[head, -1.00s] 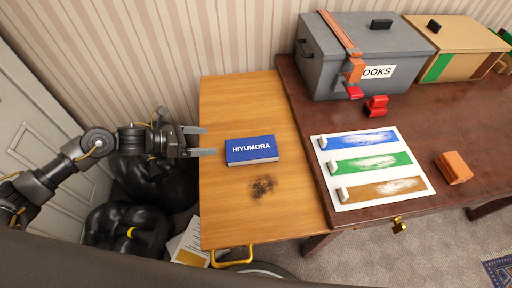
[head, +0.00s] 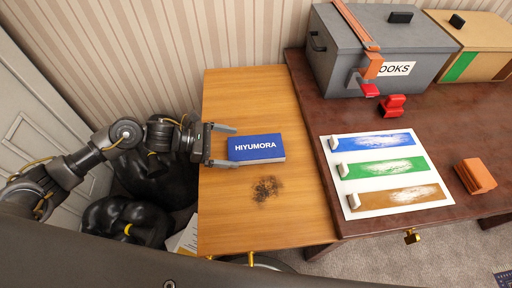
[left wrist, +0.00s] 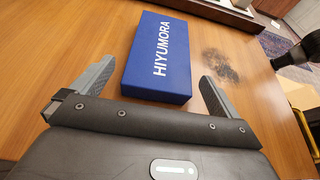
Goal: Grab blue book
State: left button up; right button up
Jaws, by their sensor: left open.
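The blue book (head: 256,148), marked HIYUMORA, lies flat on the light wooden table. In the left wrist view the blue book (left wrist: 160,58) lies ahead of the jaws, its near end roughly level with the fingertips. My left gripper (head: 230,146) is open and empty at the book's left end, with one finger on each long side. In the left wrist view the left gripper (left wrist: 155,85) shows its two fingers spread wider than the book. I cannot tell whether a finger touches it.
The light wooden table (head: 225,220) has a dark scorch mark (head: 266,188). On the dark table to the right stand a grey box (head: 340,70) labelled BOOKS, a red item (head: 391,105), a white colour-striped board (head: 345,207) and an orange block (head: 475,176). Black bags (head: 125,218) lie at left.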

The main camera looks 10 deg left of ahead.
aim_at(242, 147)
pick_arm(q)
jog(key=shift+w+d+f+p, duration=0.1)
jog(key=shift+w+d+p, duration=0.1)
jog(key=shift+d+p, duration=0.6)
jog(key=x, duration=0.2)
jog(key=shift+w+d, duration=0.1)
jog(key=shift+d, duration=0.25)
jog(key=shift+w+d+f, duration=0.1)
jog(key=shift+d+f, duration=0.25)
pick_arm(e)
jog(key=s, duration=0.1)
jog(key=s+d, duration=0.1)
jog(key=s, duration=0.1)
jog(key=shift+s+r, duration=0.1)
pick_arm(q)
jog(key=c, duration=1.1)
